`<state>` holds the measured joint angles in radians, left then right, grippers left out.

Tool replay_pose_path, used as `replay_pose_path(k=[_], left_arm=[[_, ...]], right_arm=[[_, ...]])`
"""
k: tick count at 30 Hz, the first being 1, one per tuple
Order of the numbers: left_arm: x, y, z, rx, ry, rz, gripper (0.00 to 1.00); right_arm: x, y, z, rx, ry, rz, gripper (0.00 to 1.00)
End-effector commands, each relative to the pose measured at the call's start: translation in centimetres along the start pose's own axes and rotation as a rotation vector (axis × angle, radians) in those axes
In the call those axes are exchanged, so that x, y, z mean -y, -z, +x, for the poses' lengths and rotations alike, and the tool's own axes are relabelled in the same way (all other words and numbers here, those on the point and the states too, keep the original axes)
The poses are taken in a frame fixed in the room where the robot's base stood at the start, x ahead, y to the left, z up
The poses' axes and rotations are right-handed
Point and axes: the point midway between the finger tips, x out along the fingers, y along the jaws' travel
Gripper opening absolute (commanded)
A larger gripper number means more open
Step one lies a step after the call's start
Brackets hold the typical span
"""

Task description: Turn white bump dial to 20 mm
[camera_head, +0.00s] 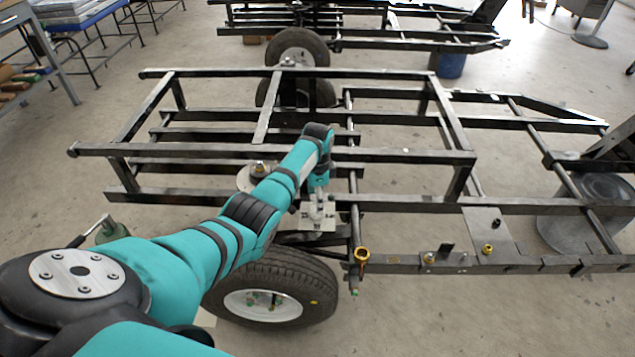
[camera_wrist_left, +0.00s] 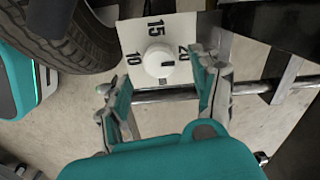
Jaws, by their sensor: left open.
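The white bump dial (camera_wrist_left: 155,62) is a round white knob on a white plate (camera_wrist_left: 130,34) marked 10, 15 and 20. A short dark mark on the knob faces right, toward the side of the 20. My left gripper (camera_wrist_left: 150,70) is open, with one finger on each side of the knob in the left wrist view; I cannot tell whether either finger touches it. In the head view my left gripper (camera_head: 319,200) points down over the pale plate (camera_head: 312,224) near the wheel, and hides the knob. My right gripper is not in view.
The plate sits beside a black tyre (camera_head: 322,290) and a dark steel trailer frame (camera_head: 410,155). A frame rail passes close to the gripper on the right. Brass fittings (camera_head: 361,256) stand on the front rail. A metal drum (camera_head: 575,215) is at the right.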

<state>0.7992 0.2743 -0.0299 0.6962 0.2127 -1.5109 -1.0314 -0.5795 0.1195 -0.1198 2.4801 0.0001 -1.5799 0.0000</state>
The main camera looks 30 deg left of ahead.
Motion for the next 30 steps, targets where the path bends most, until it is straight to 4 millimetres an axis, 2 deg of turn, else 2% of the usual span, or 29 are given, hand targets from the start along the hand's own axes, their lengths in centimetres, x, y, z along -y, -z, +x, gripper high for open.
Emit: replay_pose_path(k=[3,6,12,30], left_arm=[[0.1,0.0,-2.7,-0.001,0.005,0.0,0.65],[0.0,-0.1,-4.4,0.0,0.003,0.001,0.65],[0.0,0.0,-6.5,0.0,0.0,0.0,0.65],[-0.1,-0.1,-6.8,0.002,-0.001,0.0,0.65]], right_arm=[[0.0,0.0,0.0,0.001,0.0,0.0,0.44],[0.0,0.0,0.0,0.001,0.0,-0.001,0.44],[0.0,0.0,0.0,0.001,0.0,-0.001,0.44],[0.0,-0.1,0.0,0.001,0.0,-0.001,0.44]])
